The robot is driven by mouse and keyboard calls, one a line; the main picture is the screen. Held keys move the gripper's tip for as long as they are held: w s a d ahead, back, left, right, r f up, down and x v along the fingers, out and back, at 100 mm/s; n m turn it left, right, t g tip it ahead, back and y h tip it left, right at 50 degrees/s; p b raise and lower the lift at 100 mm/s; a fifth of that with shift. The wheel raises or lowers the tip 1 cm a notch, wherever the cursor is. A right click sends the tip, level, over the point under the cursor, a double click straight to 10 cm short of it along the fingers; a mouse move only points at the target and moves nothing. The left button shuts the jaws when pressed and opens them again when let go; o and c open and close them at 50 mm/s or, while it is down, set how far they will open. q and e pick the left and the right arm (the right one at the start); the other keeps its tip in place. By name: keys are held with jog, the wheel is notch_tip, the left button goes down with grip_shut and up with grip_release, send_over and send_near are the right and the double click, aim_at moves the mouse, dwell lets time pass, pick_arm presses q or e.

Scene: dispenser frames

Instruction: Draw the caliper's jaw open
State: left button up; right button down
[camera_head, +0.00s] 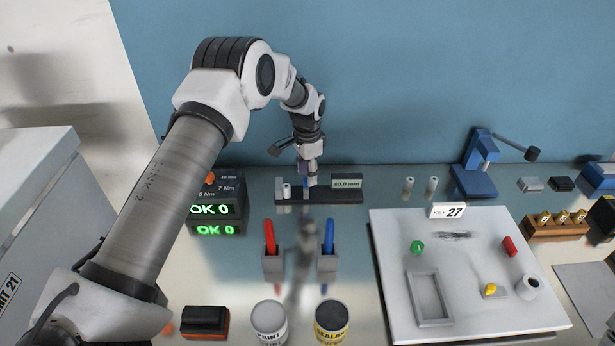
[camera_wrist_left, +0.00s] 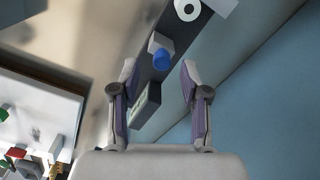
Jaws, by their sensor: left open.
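The caliper (camera_head: 335,198) is a dark rail at the back of the bench, against the blue wall. Its small display (camera_head: 346,184) ends in "mm"; the digits are hard to read. A grey block with a blue knob (camera_wrist_left: 162,58) sits on the rail. A white ring-shaped piece (camera_wrist_left: 187,9) stands near the rail's end. My left gripper (camera_head: 311,183) is over the rail, beside the display. In the left wrist view its fingers (camera_wrist_left: 158,68) are open, with the blue knob between the tips in the picture; contact cannot be told. My right gripper is not in view.
Red (camera_head: 269,237) and blue (camera_head: 329,237) handles stand in holders in front. Two cans (camera_head: 269,322) and a dark-topped block (camera_head: 204,321) are nearer. A white board (camera_head: 470,300) lies right, a blue stand (camera_head: 475,175) behind it. A counter box (camera_head: 214,213) stands left.

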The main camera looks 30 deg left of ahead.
pick_arm(q)
notch_tip(320, 180, up, 10)
jog(key=shift+w+d, duration=0.15)
jog(key=shift+d, duration=0.05)
dwell(0.4)
